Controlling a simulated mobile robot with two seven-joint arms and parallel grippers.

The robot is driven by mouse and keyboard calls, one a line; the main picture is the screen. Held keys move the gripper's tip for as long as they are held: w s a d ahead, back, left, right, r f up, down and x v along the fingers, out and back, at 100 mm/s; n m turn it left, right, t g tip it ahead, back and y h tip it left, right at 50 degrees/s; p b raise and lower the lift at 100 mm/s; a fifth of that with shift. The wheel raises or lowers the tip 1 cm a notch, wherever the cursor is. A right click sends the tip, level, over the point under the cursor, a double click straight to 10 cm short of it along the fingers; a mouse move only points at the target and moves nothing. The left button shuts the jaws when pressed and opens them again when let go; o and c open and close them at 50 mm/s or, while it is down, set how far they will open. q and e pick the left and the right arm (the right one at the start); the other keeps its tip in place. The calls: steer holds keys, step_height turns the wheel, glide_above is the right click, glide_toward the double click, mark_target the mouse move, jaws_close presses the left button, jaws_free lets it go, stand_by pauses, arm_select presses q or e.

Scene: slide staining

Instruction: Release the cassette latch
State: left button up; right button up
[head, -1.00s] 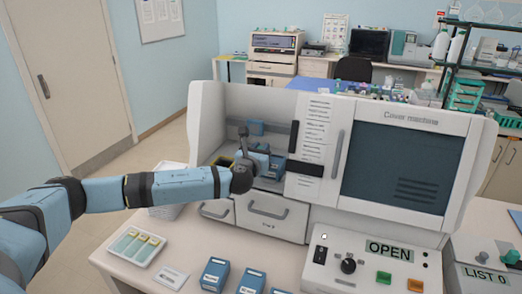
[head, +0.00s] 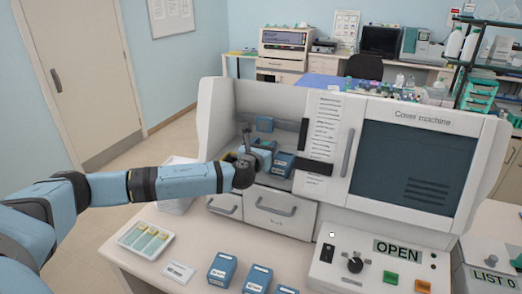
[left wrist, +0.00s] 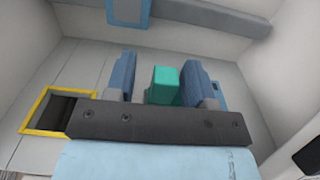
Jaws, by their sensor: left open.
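My left gripper (head: 247,152) is inside the open left bay of the cover machine (head: 338,190). It is open. In the left wrist view its two blue-grey fingers (left wrist: 162,78) stand apart, with a green block (left wrist: 164,86) between them and a visible gap on the left side. I cannot tell whether this block is the cassette latch. A blue box with a white label (head: 283,164) sits in the bay just right of the gripper; it may be the cassette. Part of it may show beyond the right finger. My right gripper is not in view.
A yellow-rimmed opening (left wrist: 45,108) lies left of the gripper. The control panel (head: 375,270) reads OPEN. A slide tray (head: 146,241) and several blue boxes (head: 222,271) stand on the front counter.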

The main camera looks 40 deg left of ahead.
arm_select(q)
steer(key=b+v, duration=0.3)
steer(key=v, duration=1)
steer(key=shift+s, duration=0.4)
steer(key=shift+a+f, duration=0.1)
